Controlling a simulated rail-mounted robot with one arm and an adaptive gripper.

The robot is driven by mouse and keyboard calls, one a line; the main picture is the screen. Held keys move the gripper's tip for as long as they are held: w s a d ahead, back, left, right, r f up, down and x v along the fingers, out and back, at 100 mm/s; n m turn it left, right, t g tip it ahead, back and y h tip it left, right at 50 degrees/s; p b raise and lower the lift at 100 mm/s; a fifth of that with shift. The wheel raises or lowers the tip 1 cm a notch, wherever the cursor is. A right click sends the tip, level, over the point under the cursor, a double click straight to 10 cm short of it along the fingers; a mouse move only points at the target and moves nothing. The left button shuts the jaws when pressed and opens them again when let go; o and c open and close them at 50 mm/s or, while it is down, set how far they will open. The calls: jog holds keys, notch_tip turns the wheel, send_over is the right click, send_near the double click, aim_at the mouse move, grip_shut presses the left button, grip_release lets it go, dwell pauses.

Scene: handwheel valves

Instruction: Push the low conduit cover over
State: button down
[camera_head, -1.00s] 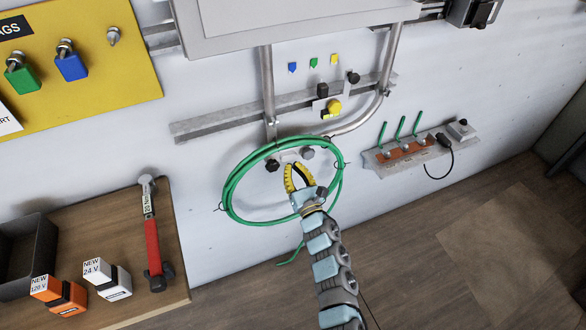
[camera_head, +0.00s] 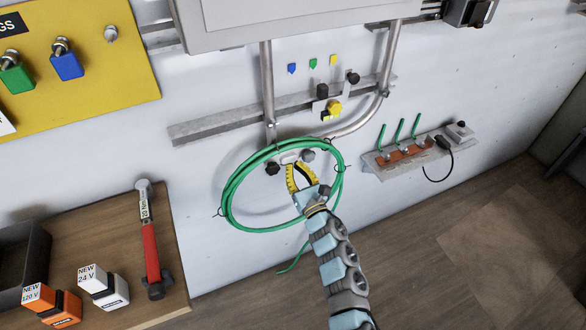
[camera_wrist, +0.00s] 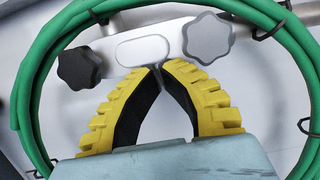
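The low conduit cover (camera_head: 290,157) is a small pale metal plate on the wall, inside a hanging loop of green cable. It has a dark knob (camera_head: 272,168) on the left and a greyer knob (camera_head: 308,155) on the right. In the wrist view the plate (camera_wrist: 112,55) shows a rounded slot outline between the two knobs. My gripper (camera_wrist: 161,66) has yellow ribbed fingers whose tips meet at the plate's lower edge, between the knobs. I cannot tell whether they touch it. The gripper also shows in the head view (camera_head: 300,165), with nothing seen between its fingers.
The green cable coil (camera_head: 232,187) surrounds the cover and gripper. A terminal strip (camera_head: 410,150) is right.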

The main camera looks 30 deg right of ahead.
jog(key=s+f+b, duration=0.2)
jog(key=s+f, duration=0.4)
jog(key=s, duration=0.3)
jog(key=shift+s+a+f, duration=0.15)
jog(key=shift+s+a, duration=0.25)
